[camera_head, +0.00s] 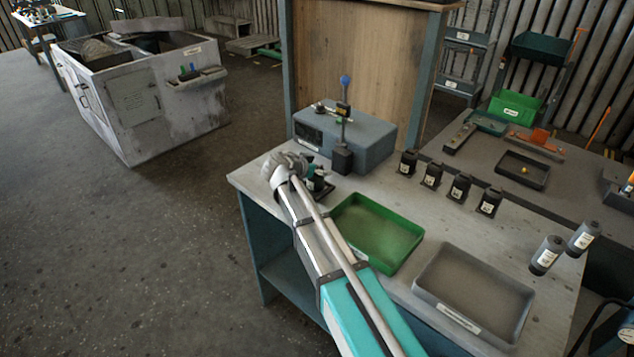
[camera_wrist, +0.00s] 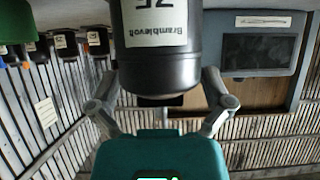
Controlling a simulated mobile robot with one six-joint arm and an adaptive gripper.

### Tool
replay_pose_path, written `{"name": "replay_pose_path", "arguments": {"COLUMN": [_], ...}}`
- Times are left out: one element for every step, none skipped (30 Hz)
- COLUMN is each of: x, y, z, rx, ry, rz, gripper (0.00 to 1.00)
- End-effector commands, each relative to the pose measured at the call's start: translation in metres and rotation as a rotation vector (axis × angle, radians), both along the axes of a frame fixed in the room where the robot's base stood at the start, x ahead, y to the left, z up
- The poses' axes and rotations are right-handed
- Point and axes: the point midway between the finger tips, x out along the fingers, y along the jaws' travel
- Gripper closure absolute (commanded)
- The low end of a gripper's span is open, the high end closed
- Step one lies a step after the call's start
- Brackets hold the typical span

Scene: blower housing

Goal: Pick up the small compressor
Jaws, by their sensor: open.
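A black cylinder with a white label reading "Bramblevolt" (camera_wrist: 160,66) fills the upper middle of the wrist view, where the picture is upside down. It seems to be the dark object (camera_head: 319,186) on the bench in front of the blue-grey box in the head view, partly hidden by my gripper. I cannot tell for sure that it is the small compressor. My gripper (camera_head: 290,166) is at the bench's left corner. In the wrist view its two grey fingers (camera_wrist: 160,88) are spread, one on each side of the cylinder's near end. Contact cannot be told.
The blue-grey box (camera_head: 375,140) with a blue-knobbed stand (camera_head: 343,130) is close behind. A green tray (camera_head: 378,232) and a grey tray (camera_head: 470,290) lie to the right. Two grey cylinders (camera_head: 547,255) stand farther right.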

Motion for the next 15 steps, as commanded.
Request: {"name": "replay_pose_path", "arguments": {"x": [-0.0001, -0.0002, -0.0002, -0.0003, -0.0003, -0.0003, -0.0003, -0.0003, -0.0004, -0.0004, -0.0005, -0.0004, -0.0004, -0.0004, -0.0005], "y": [0.0001, 0.0001, 0.0002, 0.0002, 0.0003, 0.0004, 0.0004, 0.0004, 0.0006, 0.0006, 0.0006, 0.0007, 0.0007, 0.0007, 0.0008], "z": [0.0004, 0.0005, 0.0005, 0.0004, 0.0005, 0.0005, 0.0005, 0.0005, 0.0005, 0.0005, 0.0005, 0.0005, 0.0005, 0.0004, 0.0005], "rx": [0.0, 0.0, 0.0, 0.0, 0.0, 0.0, 0.0, 0.0, 0.0, 0.0, 0.0, 0.0, 0.0, 0.0, 0.0], "ry": [0.0, 0.0, 0.0, 0.0, 0.0, 0.0, 0.0, 0.0, 0.0, 0.0, 0.0, 0.0, 0.0, 0.0, 0.0], "rz": [0.0, 0.0, 0.0, 0.0, 0.001, 0.001, 0.001, 0.001, 0.001, 0.001, 0.001, 0.001, 0.001, 0.001, 0.001], "gripper": [0.0, 0.0, 0.0, 0.0, 0.0, 0.0, 0.0, 0.0, 0.0, 0.0, 0.0, 0.0, 0.0, 0.04, 0.11]}}
